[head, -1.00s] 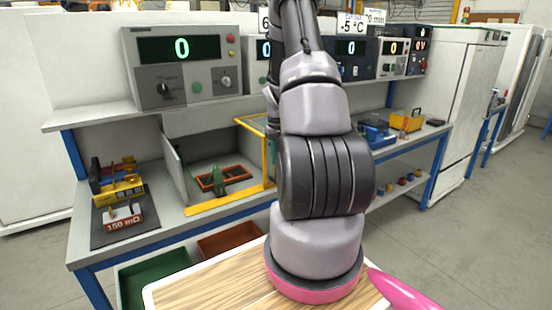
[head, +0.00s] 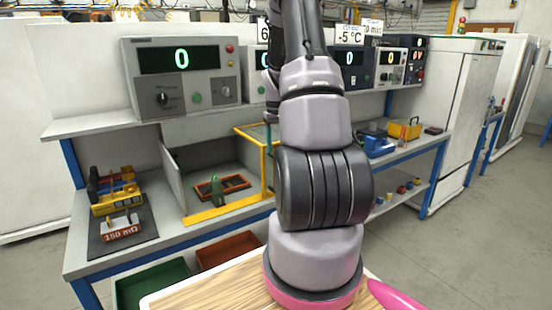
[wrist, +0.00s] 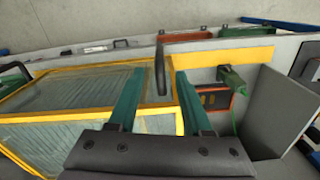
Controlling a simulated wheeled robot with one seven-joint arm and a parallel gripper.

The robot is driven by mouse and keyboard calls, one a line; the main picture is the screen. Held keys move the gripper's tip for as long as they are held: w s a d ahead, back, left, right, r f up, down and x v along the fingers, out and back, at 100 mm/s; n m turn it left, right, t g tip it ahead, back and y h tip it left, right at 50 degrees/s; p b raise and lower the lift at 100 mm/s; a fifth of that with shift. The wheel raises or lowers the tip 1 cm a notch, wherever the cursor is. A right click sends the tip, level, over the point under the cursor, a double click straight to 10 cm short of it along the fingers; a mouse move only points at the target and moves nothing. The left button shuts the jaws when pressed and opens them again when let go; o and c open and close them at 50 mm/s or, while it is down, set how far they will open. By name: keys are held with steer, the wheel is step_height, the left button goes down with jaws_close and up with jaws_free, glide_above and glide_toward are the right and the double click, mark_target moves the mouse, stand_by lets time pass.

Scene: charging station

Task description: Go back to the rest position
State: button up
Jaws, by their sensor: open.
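The enclosure's yellow front sill (head: 222,212) shows in the head view, with an orange tray (head: 233,184) and a green clip-like item (head: 217,192) inside. Part of the door is hidden behind my arm.
A grey instrument (head: 182,76) reading 0 stands on the upper shelf. A dark mat (head: 105,235) with yellow devices lies at the bench's left. A blue device (head: 375,142) and a yellow box (head: 404,129) stand at right. Green (head: 152,287) and red-brown bins sit below. Open floor lies to the right.

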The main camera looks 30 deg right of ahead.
steer(key=shift+r, duration=1.05)
steer(key=s+a+r+m+t, duration=0.1)
steer(key=s+a+r+t, duration=0.35)
steer(key=a+r, duration=1.2)
steer(key=s+a+r+t, duration=0.1)
steer(key=s+a+r, duration=0.1)
steer(key=s, duration=0.3)
steer(key=s+a+r+y, duration=0.1)
steer(key=s+a+r, duration=0.2)
steer(key=s, duration=0.3)
steer(key=s+a+r+m+t+y, duration=0.1)
steer(key=s+a+r, duration=0.2)
steer(key=s, duration=0.3)
steer(key=shift+s+a+r+t, duration=0.25)
steer(key=shift+a+t, duration=0.1)
steer(key=shift+a, duration=0.55)
